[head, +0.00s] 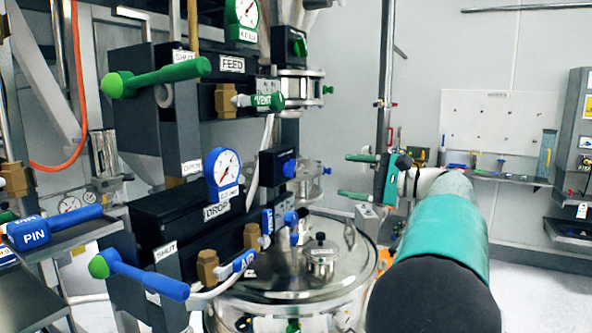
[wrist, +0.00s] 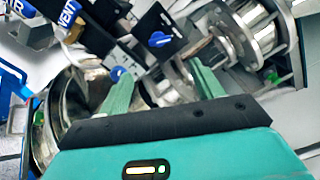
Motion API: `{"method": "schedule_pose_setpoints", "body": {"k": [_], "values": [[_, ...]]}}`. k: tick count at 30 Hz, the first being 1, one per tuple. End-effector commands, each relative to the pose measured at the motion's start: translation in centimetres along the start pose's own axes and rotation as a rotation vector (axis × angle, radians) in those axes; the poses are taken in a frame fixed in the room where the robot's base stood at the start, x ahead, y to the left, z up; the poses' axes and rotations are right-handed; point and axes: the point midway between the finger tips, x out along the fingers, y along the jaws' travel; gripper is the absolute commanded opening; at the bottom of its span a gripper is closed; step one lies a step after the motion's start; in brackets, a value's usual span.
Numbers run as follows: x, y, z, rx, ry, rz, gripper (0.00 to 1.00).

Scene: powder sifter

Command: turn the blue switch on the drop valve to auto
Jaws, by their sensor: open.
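The blue switch (wrist: 159,39) sits on the face of a black box in the wrist view, beyond and between my fingertips. Its pointer setting is too small to read. In the head view, the black switch box (head: 276,166) stands behind the blue gauge and the DROP label, with its blue knob (head: 290,168) seen edge-on. My gripper (head: 347,176) is open and empty to the right of that box, fingers pointing left. In the wrist view my gripper (wrist: 160,69) shows two green fingers spread apart, short of the switch.
A blue-handled lever (head: 150,277) and blue gauge (head: 225,172) are at left. A green-knobbed switch (head: 297,45) sits above. A steel vessel lid (head: 330,262) lies below. A second blue knob (wrist: 118,73) shows by my left fingertip. A steel flanged cylinder (wrist: 240,35) is at right.

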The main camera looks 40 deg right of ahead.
Motion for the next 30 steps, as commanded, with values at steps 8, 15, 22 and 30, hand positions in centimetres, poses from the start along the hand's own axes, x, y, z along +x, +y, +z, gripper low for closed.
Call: {"method": "schedule_pose_setpoints", "body": {"k": [8, 15, 22, 30], "values": [[3.9, 0.1, 0.1, 0.0, -0.005, 0.002, 0.66], [8.6, 0.1, 0.0, 0.001, -0.003, 0.002, 0.66], [12.4, 0.1, 0.1, 0.0, -0.004, 0.002, 0.66], [13.6, 0.1, 0.1, 0.0, -0.002, 0.001, 0.66]]}}
